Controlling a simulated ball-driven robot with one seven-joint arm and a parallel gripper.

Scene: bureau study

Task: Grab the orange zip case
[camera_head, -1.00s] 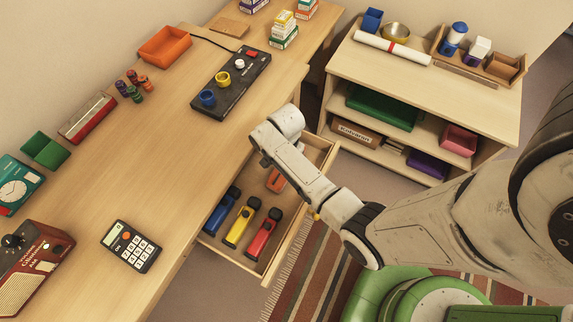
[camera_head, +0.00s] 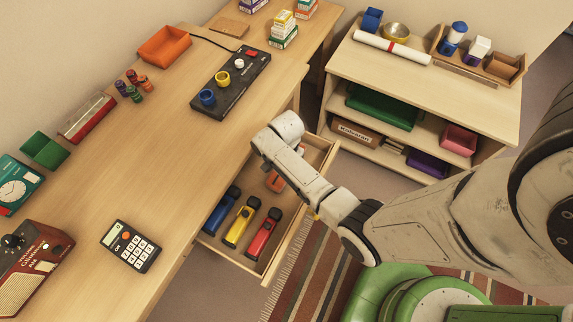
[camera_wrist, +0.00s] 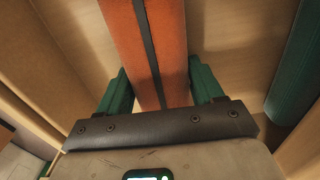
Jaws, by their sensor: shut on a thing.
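The orange zip case (camera_wrist: 172,40) lies in the open drawer (camera_head: 236,266), with a dark zip line running along it in the wrist view. My gripper (camera_wrist: 160,90) is shut on it, with one green finger on each side of the case. In the head view only a bit of the orange case (camera_head: 274,181) shows, since my arm and wrist cover most of it. The gripper's fingers are hidden there.
Blue (camera_head: 222,211), yellow (camera_head: 239,227) and red (camera_head: 263,234) staplers lie in the drawer's near part. A dark green cylinder (camera_wrist: 298,65) is right of the case. The desk (camera_head: 190,150) overhangs the drawer's left side; a shelf unit (camera_head: 440,90) stands behind.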

